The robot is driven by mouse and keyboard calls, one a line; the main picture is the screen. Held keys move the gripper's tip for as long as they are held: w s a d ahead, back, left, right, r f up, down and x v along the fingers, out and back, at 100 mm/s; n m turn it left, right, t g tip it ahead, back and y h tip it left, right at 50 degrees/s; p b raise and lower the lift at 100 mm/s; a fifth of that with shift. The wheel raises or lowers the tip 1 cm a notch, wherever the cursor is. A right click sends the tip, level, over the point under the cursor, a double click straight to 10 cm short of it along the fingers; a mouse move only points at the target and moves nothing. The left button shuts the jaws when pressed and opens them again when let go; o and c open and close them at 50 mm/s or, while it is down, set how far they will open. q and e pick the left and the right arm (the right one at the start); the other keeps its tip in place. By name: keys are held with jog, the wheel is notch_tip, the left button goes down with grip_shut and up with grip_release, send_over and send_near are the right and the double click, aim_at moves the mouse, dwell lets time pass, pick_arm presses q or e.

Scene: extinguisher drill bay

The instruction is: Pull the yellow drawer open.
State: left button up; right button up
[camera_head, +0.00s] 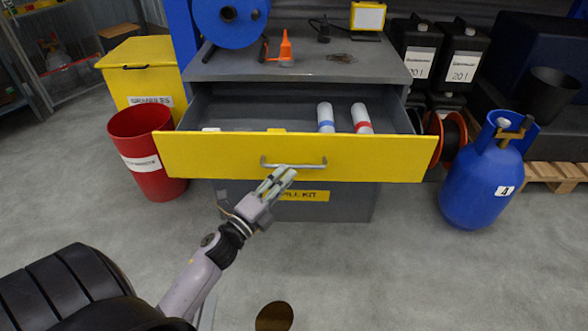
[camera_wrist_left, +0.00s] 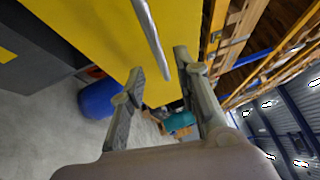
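The yellow drawer (camera_head: 215,155) of the grey workbench is pulled well out, and its inside shows. Its metal bar handle (camera_head: 293,166) sits in the middle of the front. In the left wrist view the handle (camera_wrist_left: 153,38) runs down from the top edge, its lower end between the fingers in the picture. My left gripper (camera_head: 281,175) is at the handle, its fingertips just below the bar. In the left wrist view the fingers stand apart; I cannot tell whether they touch the bar. My right gripper is not in view.
In the drawer lie a blue-banded bottle (camera_head: 325,116) and a red-banded bottle (camera_head: 361,117). A red bin (camera_head: 140,150) stands close by the drawer's left end. A blue gas cylinder (camera_head: 482,185) stands to the right. The floor in front is mostly clear.

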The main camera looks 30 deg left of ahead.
pick_arm(q)
jog(key=s+f, duration=0.1)
jog(key=s, duration=0.5)
jog(key=shift+a, duration=0.25)
